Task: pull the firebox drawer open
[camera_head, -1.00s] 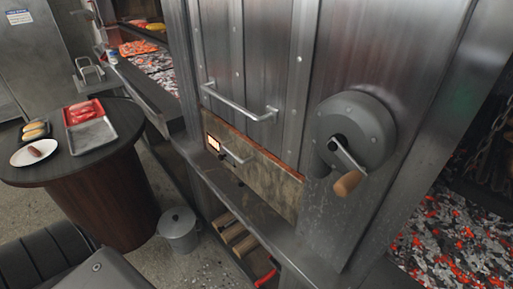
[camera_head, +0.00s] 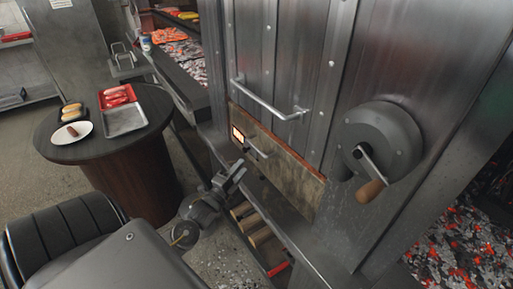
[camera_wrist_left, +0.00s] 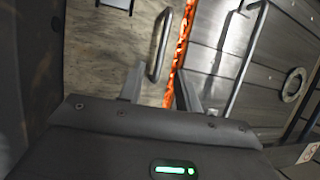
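The firebox drawer (camera_head: 292,172) is a worn tan-brown front low on the metal grill, with a small bar handle (camera_head: 258,148) near its left end. The drawer looks shut or nearly so, with an orange glow along its upper edge. My left gripper (camera_head: 234,170) is just below and left of the handle in the head view. In the left wrist view, the open fingers (camera_wrist_left: 158,88) point toward the drawer front (camera_wrist_left: 105,60), and the handle (camera_wrist_left: 160,46) is ahead of the gap between them, apparently not touched. My right gripper is not in view.
A larger door handle (camera_head: 268,103) sits above the drawer, and a crank wheel (camera_head: 380,145) is to the right. Logs (camera_head: 262,237) lie on a shelf below. A round table (camera_head: 70,150) with food trays stands at left.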

